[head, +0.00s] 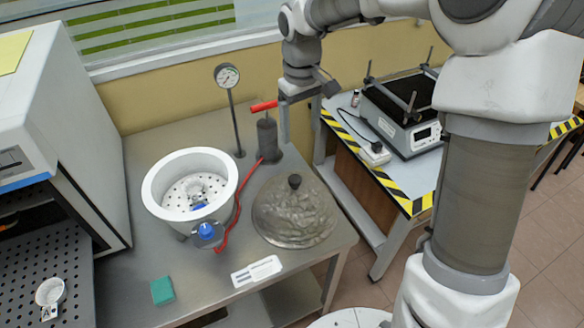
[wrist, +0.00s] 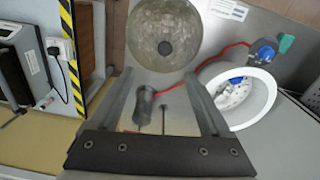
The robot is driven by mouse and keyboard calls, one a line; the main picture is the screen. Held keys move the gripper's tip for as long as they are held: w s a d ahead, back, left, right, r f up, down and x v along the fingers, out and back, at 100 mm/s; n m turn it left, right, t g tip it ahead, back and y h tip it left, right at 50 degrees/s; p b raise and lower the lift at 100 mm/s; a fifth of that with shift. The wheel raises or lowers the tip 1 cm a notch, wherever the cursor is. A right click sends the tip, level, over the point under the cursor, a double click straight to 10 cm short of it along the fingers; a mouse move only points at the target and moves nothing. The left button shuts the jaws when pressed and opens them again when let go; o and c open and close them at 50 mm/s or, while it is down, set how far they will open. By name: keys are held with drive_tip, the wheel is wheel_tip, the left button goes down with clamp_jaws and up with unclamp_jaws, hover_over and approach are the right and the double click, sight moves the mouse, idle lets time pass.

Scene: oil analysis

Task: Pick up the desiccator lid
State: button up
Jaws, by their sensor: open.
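The desiccator lid (head: 290,218), a grey mottled dome with a small dark knob (head: 295,181), lies on the metal table at the right of the white desiccator bowl (head: 158,205). In the wrist view the lid (wrist: 165,25) is at the top centre, with its knob (wrist: 164,47) showing and its upper part cut off. My gripper (wrist: 159,76) is open and empty. Its two fingers frame the gap just below the lid in that view. In the head view my gripper (head: 290,125) is above the table's back right corner, behind the lid and apart from it.
A hand pump (head: 267,138) with a red handle stands behind the lid, near my gripper; its red hose runs to the bowl. A pressure gauge (head: 227,76) stands on a pole. A label card (head: 257,271) and green block (head: 162,291) lie in front. A hotplate device (head: 405,118) is right.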

drive_tip(key=f, duration=0.1)
hover_over(295, 178)
drive_tip(key=f, duration=1.1)
drive_tip(key=shift+d+f, duration=0.3)
drive_tip(key=shift+s+a+f+p, duration=0.1)
drive_tip(key=shift+a+f+p, duration=0.1)
drive_tip(key=shift+f, duration=1.2)
drive_tip(key=shift+a+f+p, duration=0.1)
drive_tip(key=shift+a+f, duration=0.05)
drive_tip(key=shift+f, duration=1.2)
clamp_jaws()
drive_tip(key=shift+r, duration=0.1)
